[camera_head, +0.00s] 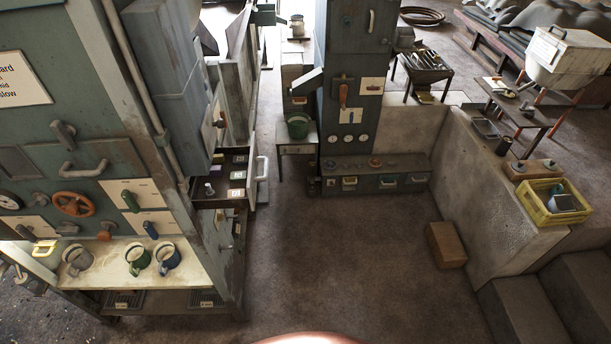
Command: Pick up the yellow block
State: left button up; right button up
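I cannot make out a yellow block for sure. A small yellow piece (44,248) with a pale middle shows at the left end of the cream shelf (112,262), left of the mugs; whether it is a block, I cannot tell. An open drawer (222,203) juts from the left cabinet and holds small pieces or labels with coloured marks, too small to tell apart. Neither of my grippers is in view.
A yellow crate (535,207) sits on the right ledge. A brown box (446,245) lies on the floor. The middle floor is clear.

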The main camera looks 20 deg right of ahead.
aim_at(216, 158)
jog(key=z, duration=0.7)
jog(key=i, duration=0.75)
jog(key=u, duration=0.85)
